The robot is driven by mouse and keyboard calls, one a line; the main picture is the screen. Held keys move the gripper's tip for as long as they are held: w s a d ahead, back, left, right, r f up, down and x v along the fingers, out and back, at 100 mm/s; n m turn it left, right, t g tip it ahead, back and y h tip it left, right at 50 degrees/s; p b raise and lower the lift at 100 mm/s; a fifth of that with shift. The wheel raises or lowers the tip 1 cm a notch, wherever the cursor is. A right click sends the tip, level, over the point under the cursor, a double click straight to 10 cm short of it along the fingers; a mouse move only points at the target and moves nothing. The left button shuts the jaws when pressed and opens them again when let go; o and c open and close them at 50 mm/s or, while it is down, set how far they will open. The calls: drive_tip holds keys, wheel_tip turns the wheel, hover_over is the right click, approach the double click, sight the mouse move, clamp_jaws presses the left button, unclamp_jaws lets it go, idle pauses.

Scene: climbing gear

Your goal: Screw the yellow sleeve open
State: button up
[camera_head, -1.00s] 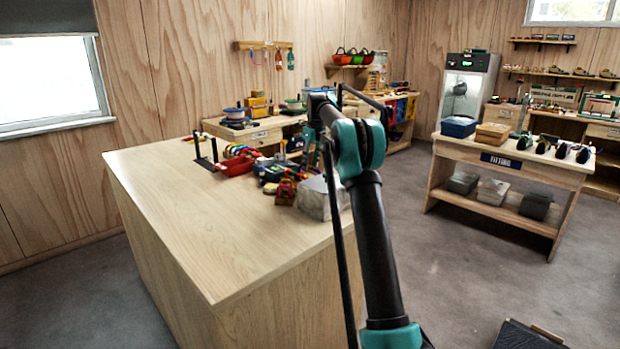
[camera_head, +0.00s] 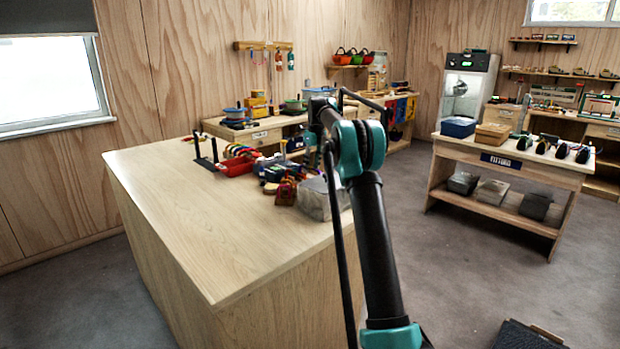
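I cannot make out the yellow sleeve in the head view. Several small items in red, blue, green and brown are crowded at the far right of the wooden counter (camera_head: 190,220), too small to tell apart. My arm reaches forward over the counter's right side. Its far end is around those items, behind my own elbow and links. My gripper's fingers are hidden, so I cannot see whether they are open or hold anything.
A red tray (camera_head: 236,164) and a grey block (camera_head: 316,199) stand on the counter. A black post stand (camera_head: 207,155) is at its far edge. The counter's left and near parts are bare. A fitting table (camera_head: 512,165) stands to the right across open floor.

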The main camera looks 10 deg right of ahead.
drive_tip(key=shift+f, duration=0.6)
drive_tip(key=shift+s+a, duration=0.45)
drive_tip(key=shift+a, duration=0.15)
drive_tip(key=shift+r, duration=0.1)
drive_tip(key=shift+r, duration=1.3)
